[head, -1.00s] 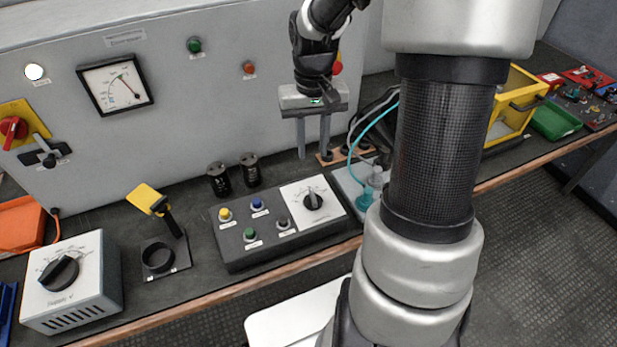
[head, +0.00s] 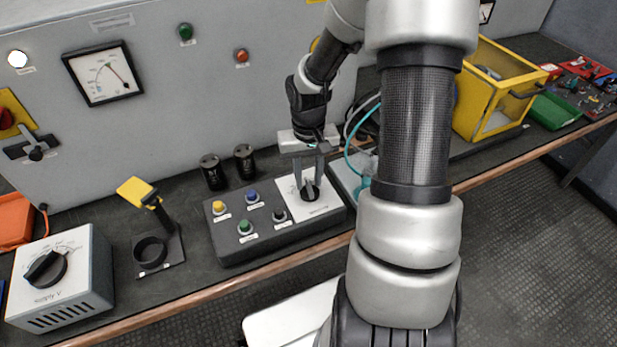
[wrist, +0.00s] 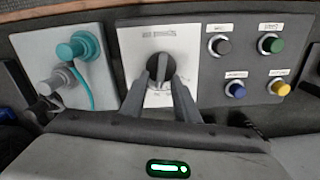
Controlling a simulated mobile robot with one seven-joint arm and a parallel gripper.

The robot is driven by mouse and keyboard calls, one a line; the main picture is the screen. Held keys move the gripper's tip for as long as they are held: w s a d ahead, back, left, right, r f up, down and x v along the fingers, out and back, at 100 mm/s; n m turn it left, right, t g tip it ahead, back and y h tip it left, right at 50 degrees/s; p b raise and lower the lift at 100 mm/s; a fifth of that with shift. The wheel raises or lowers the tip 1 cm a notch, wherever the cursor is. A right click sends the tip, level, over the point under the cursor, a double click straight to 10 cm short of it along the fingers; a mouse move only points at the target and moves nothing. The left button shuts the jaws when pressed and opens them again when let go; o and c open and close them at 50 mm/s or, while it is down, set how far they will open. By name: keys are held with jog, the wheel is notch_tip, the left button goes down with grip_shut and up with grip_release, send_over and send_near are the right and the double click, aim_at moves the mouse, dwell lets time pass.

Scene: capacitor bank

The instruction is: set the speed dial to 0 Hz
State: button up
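The speed dial is taken to be the black knob (head: 311,192) on the white plate at the right end of the dark control box (head: 232,238). In the wrist view the knob (wrist: 160,66) points roughly up and down in the picture; its scale is too small to read. My gripper (head: 307,182) is pointed down over this knob. Its two fingers are apart, one on each side of the knob, also in the wrist view (wrist: 159,80). I cannot tell whether they touch it.
Yellow, blue, green and black buttons sit left of the dial on the box. A teal cable and connector (wrist: 83,45) are on a grey plate beside it. A supply box (head: 62,280) with another knob stands far left, and a yellow crate (head: 478,110) stands right.

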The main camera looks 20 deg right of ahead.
grip_shut()
jog(key=shift+r, duration=0.1)
jog(key=n+p, duration=0.2)
jog(key=n, duration=0.1)
jog(key=shift+a+r, duration=0.1)
jog(key=shift+a, duration=0.1)
jog(key=n, duration=0.1)
jog(key=n+p, duration=0.1)
jog(key=n, duration=0.1)
jog(key=n+p, duration=0.1)
jog(key=shift+a, duration=0.25)
jog(key=n+p, duration=0.1)
jog(key=n, duration=0.1)
jog(key=n+p, duration=0.1)
jog(key=n, duration=0.1)
jog(key=shift+s+a+n+p, duration=0.2)
jog(key=shift+n+p, duration=0.1)
jog(key=shift+p, duration=0.05)
jog(key=shift+s+a+n+p, duration=0.1)
jog(key=shift+n+p, duration=0.5)
jog(key=shift+n, duration=0.7)
